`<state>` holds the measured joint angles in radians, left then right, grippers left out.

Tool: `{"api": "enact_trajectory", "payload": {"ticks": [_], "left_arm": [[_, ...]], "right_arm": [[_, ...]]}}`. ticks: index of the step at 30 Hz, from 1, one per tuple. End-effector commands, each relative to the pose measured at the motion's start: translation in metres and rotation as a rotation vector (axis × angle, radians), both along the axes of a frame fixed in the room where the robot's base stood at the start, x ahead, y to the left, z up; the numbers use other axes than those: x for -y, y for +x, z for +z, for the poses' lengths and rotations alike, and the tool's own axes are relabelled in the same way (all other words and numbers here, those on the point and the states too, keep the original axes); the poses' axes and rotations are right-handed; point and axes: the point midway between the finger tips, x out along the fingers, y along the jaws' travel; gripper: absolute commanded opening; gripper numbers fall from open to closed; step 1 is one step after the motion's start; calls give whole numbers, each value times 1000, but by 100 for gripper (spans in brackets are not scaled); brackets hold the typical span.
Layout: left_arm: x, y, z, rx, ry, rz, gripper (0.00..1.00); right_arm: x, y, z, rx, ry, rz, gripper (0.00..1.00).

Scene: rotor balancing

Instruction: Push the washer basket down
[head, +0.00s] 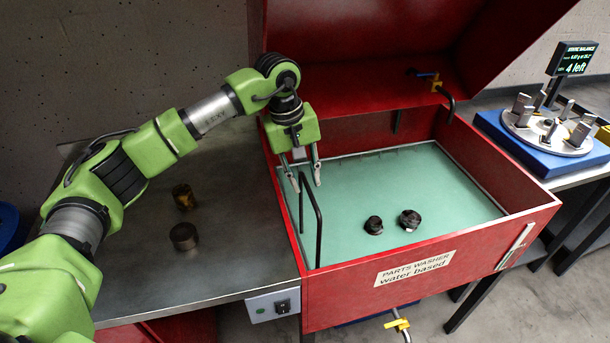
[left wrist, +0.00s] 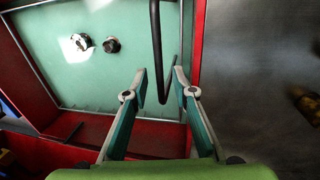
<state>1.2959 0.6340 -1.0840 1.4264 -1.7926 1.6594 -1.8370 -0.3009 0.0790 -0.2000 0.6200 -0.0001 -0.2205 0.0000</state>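The red parts washer (head: 345,300) stands open, with a pale green surface (head: 420,180) inside. Two dark round parts (head: 373,225) (head: 409,219) show on that surface, near the front. A black bent bar (head: 319,225) rises at the washer's left side; I cannot make out other basket parts. My left gripper (head: 304,182) points down over this left side, at the bar's upper end. In the left wrist view the bar (left wrist: 157,50) runs between the spread fingers of my left gripper (left wrist: 160,72), with gaps beside it. My right gripper is not in view.
The raised red lid (head: 370,60) stands behind the washer. A grey metal table (head: 150,270) on the left holds two brownish cylinders (head: 184,196) (head: 184,236). A blue balancing stand (head: 535,145) with a display (head: 572,58) is at the right.

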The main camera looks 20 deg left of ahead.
Motion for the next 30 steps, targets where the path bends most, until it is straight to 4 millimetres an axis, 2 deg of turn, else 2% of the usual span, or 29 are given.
{"api": "enact_trajectory", "payload": {"ticks": [9, 10, 12, 20, 26, 30], "left_arm": [[1, 0, -4, -1, 0, -1, 25], [1, 0, -4, -1, 0, -1, 20], [1, 0, -4, 0, -1, -1, 2], [1, 0, -6, -1, 0, -1, 0], [1, 0, -27, -1, 0, 0, 0], [1, 0, -54, -3, 1, -1, 0]], "right_arm": [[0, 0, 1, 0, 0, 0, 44], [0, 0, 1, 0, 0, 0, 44], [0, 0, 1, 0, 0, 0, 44], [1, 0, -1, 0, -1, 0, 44], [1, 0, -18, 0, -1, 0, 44], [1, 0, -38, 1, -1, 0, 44]]}}
